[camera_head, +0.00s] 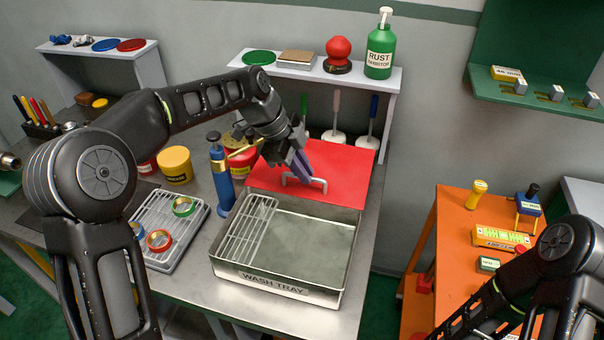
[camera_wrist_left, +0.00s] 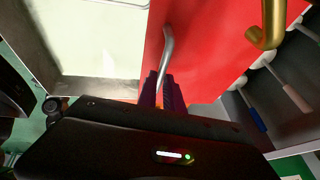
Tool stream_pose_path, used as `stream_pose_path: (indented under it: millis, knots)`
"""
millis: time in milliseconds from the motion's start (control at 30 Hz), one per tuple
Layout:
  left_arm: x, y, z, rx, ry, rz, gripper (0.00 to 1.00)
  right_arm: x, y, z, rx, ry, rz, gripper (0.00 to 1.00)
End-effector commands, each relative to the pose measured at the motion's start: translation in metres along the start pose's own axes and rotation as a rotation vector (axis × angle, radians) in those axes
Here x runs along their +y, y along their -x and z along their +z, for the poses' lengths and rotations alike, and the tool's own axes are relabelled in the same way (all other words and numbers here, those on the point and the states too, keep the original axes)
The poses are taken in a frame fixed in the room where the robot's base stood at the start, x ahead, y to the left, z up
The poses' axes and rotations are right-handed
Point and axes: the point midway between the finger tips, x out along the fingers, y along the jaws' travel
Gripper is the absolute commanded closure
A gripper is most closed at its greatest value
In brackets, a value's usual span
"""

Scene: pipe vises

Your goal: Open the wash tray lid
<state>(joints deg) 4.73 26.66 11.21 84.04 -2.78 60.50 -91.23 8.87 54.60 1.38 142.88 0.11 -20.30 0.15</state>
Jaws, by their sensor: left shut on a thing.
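The wash tray (camera_head: 278,285) is a metal basin on the bench, with its inside in view and a wire rack on its left side. Its red lid (camera_head: 345,178) stands raised and tilted back along the rear edge. A pale handle (camera_head: 316,186) is on the lid. My left gripper (camera_head: 304,174) is at the lid and shut on the handle. In the left wrist view the purple fingers (camera_wrist_left: 166,90) close around the lower part of the handle (camera_wrist_left: 167,48), with the red lid behind. My right gripper is not visible; only part of that arm shows at lower right.
A blue bottle with a brass spout (camera_head: 221,175) stands left of the tray. A rack with colored rings (camera_head: 168,230) lies further left. A shelf behind holds a green rust bottle (camera_head: 380,50). An orange table (camera_head: 450,235) stands at right.

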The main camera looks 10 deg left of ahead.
Motion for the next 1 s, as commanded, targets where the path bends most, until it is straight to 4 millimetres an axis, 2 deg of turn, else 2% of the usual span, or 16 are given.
stream_pose_path:
  millis: [367, 400, 633, 1000]
  knots:
    - [-0.0017, -0.0001, 0.0004, -0.001, 0.0, -0.001, 1.0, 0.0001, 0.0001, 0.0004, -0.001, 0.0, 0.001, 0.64]
    - [-0.0016, -0.0001, 0.0005, -0.001, -0.001, -0.001, 0.86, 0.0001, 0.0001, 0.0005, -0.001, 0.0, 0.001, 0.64]
    - [-0.0015, -0.0003, 0.0003, 0.0, -0.001, -0.001, 0.67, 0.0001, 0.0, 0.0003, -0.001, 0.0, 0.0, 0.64]
    - [-0.0021, 0.0058, 0.0006, -0.001, -0.001, -0.003, 0.67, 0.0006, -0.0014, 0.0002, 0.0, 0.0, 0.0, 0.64]
